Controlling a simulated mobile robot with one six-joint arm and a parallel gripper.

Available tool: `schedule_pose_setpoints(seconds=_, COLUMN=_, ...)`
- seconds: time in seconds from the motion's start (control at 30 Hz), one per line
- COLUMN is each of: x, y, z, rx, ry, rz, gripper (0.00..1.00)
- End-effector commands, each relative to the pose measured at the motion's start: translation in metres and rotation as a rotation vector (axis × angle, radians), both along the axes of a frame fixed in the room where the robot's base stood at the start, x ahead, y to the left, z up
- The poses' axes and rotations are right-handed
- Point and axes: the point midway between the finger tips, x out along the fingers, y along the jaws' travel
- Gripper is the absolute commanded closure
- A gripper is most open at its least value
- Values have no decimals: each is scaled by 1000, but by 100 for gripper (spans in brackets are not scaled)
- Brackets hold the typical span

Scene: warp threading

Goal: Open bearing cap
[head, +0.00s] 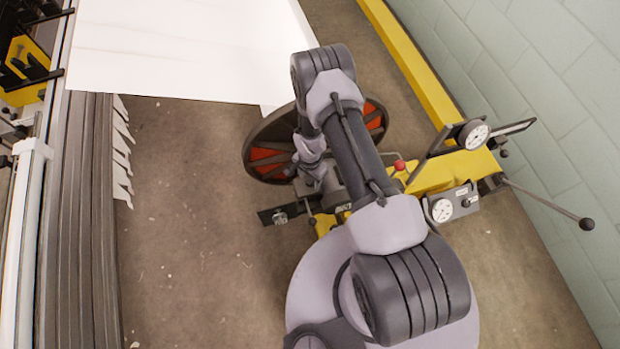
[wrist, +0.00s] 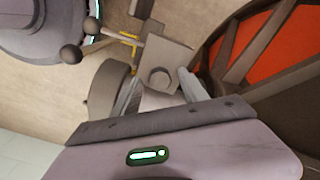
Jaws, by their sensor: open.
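A grey blocky metal part with a round boss, apparently the bearing cap (wrist: 168,52), shows in the wrist view just beyond and between my fingers. My gripper (wrist: 159,78) is open, with one light grey finger on each side of the boss. I cannot tell whether the fingers touch it. In the head view my arm hides most of the gripper and the cap; only dark metal of the bearing area shows beside my wrist.
A large wheel with orange panels (head: 268,157) stands close beside my wrist; it fills the right of the wrist view (wrist: 262,48). White sheet (head: 190,50) hangs behind. A yellow frame with gauges (head: 442,210) and a ball-ended lever (head: 545,203) stands right. Open floor (head: 200,250) lies left.

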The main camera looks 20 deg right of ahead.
Motion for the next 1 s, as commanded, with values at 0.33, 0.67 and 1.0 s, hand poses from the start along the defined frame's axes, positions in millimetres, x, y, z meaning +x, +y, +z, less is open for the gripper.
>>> schedule_pose_setpoints(seconds=0.33, x=0, y=0, z=0, rx=0, ry=0, rz=0, gripper=100)
schedule_pose_setpoints(seconds=0.67, x=0, y=0, z=0, rx=0, ry=0, rz=0, gripper=100)
schedule_pose_setpoints(seconds=1.0, x=0, y=0, z=0, rx=0, ry=0, rz=0, gripper=100)
